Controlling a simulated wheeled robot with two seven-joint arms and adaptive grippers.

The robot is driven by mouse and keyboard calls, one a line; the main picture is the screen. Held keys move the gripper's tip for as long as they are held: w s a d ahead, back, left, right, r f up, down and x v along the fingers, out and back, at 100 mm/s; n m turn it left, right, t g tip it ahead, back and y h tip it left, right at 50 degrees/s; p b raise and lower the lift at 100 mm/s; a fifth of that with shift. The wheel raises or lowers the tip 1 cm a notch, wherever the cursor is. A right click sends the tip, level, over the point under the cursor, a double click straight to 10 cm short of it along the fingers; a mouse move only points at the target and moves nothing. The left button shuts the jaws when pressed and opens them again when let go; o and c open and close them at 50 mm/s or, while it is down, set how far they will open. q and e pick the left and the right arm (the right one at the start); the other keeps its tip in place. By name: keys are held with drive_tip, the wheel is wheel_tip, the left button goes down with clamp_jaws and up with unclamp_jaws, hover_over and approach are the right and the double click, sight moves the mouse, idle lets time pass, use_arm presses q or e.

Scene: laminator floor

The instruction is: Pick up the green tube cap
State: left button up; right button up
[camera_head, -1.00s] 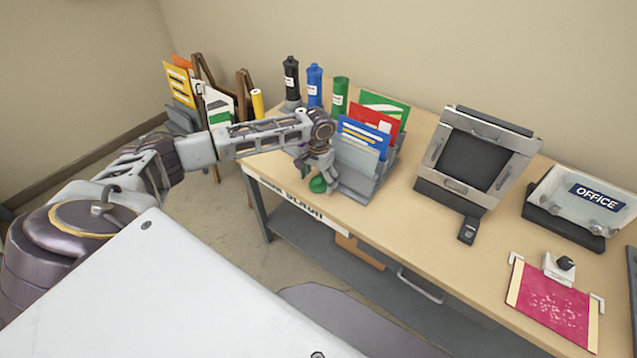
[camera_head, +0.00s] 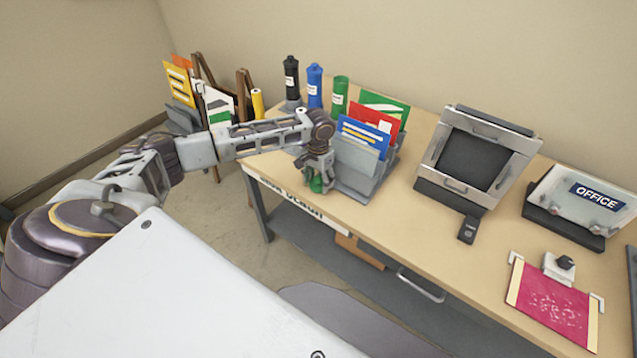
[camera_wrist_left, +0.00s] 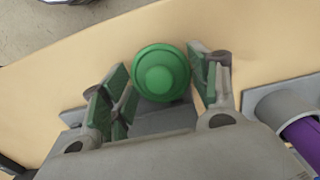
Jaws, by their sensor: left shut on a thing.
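The green tube cap (camera_head: 317,184) is near the front left edge of the workbench, partly hidden by my left gripper (camera_head: 318,178). In the left wrist view the cap (camera_wrist_left: 162,73) is a round green disc with a raised middle. It sits between the two green-padded fingers of my left gripper (camera_wrist_left: 158,85), which is shut on it. The green tube (camera_head: 340,95) stands upright at the back of the bench, with no separate cap showing on top. My right gripper is not in view.
A grey file rack (camera_head: 365,180) with coloured folders stands just right of my left gripper. Black (camera_head: 291,78) and blue (camera_head: 314,86) tubes stand behind. The laminator-like machine (camera_head: 472,160) is farther right. A purple item (camera_wrist_left: 304,140) shows beside the gripper.

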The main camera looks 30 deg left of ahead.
sight(319, 179)
use_arm(q)
drive_tip(key=shift+r, duration=0.1)
wheel_tip(319, 179, up, 18)
drive_tip(key=shift+b, duration=0.45)
idle(0.4)
idle(0.5)
